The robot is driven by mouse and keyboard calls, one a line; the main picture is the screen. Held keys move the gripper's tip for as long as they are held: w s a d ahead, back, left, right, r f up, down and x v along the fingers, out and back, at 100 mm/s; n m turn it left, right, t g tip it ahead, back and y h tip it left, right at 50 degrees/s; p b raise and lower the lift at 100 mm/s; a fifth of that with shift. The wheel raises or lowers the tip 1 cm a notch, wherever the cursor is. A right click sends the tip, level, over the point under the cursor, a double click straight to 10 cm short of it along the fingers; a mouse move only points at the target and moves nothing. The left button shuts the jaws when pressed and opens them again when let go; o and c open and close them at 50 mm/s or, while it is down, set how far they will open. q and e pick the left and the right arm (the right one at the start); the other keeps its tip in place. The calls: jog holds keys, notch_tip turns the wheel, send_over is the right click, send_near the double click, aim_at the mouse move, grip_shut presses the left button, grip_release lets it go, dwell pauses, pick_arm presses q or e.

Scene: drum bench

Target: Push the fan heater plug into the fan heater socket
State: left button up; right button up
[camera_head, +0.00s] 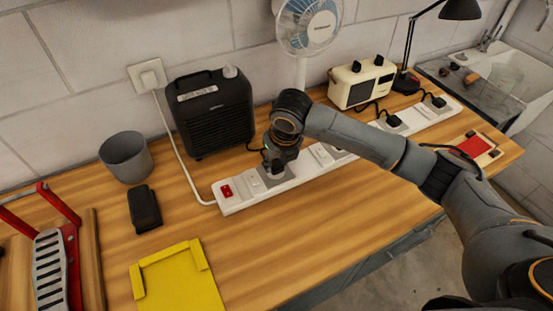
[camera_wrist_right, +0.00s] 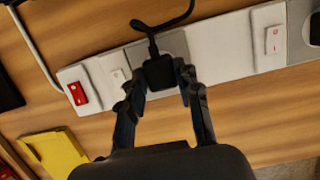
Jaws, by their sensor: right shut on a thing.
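The fan heater (camera_head: 212,115) is a black box against the wall. Its black cord runs to the black fan heater plug, which shows in the right wrist view (camera_wrist_right: 159,73). My right gripper (camera_head: 274,172) is over the white power strip (camera_head: 236,203), near its red-switch end. In the right wrist view my right gripper (camera_wrist_right: 163,80) has its fingers on either side of the plug, shut on it. The plug is over a grey socket plate (camera_wrist_right: 176,42) of the strip. The plug hides the socket holes, and I cannot tell how deep it sits. My left gripper is not in view.
A red switch (camera_head: 226,191) is at the strip's left end. Other black plugs (camera_head: 393,121) sit farther right. A fan (camera_head: 308,28), cream radio (camera_head: 361,82), grey cup (camera_head: 126,157), black case (camera_head: 145,208) and yellow tray (camera_head: 178,283) stand around. The front middle of the bench is clear.

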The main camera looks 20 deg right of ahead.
jog(key=shift+f, duration=0.6)
dwell(1.1)
jog(key=o, duration=1.2)
jog(key=shift+o, duration=0.2)
jog(key=shift+r, duration=0.15)
jog(key=v, duration=1.1)
jog(key=shift+s+r, duration=0.2)
jog(key=shift+r, duration=0.15)
jog(key=shift+f, duration=0.1)
jog(key=shift+f+b, duration=1.05)
jog(key=shift+f, duration=1.9)
